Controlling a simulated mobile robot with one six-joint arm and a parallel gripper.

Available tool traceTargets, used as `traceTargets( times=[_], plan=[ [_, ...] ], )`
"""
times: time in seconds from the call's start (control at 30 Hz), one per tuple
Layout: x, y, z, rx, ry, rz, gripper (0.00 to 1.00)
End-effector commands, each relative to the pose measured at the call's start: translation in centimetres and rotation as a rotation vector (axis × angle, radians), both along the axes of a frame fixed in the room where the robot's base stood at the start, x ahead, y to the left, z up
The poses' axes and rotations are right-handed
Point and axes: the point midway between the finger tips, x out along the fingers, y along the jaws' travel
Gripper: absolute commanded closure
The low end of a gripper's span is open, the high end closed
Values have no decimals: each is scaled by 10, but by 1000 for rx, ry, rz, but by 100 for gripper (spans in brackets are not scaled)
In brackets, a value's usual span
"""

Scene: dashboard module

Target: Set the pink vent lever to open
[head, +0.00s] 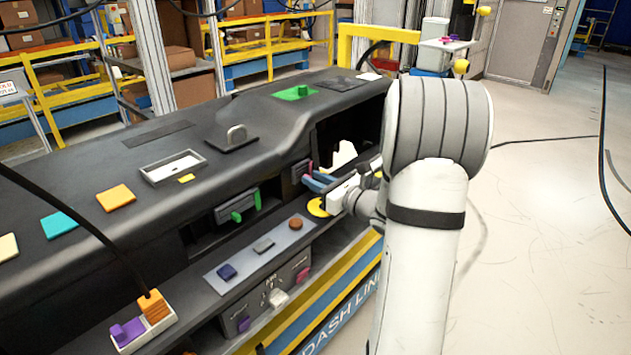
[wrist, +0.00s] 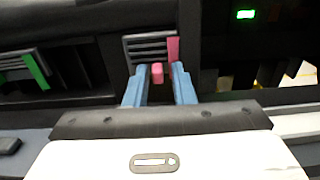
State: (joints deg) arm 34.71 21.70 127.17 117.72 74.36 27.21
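The pink vent (wrist: 150,47) is a dark slatted outlet in the dashboard's front face, with an upright pink strip (wrist: 173,50) at its right side. The pink vent lever (wrist: 157,72) is a small knob at the vent's lower edge, and its exact setting is hard to tell. My gripper (wrist: 158,73) has blue fingers that stand apart, one on each side of the lever, with visible gaps. In the head view my gripper (head: 314,180) is at the pink vent (head: 300,172), and its fingers largely hide the lever.
A second vent (head: 232,208) with a green lever (head: 236,216) sits to the left. Below is a grey panel strip (head: 258,252) with several buttons, and a yellow disc (head: 317,207) lies close under my gripper. An open recess (head: 350,135) is to the right.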

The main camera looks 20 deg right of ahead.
Motion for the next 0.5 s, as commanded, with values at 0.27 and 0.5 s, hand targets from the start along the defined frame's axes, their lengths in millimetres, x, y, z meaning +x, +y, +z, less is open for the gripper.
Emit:
traceTargets(
  times=[0.27, 0.5],
  plan=[
    [1, 3, 0, 0, 1, 7, 67],
    [-14, -5, -1, -1, 0, 3, 67]
  ],
)
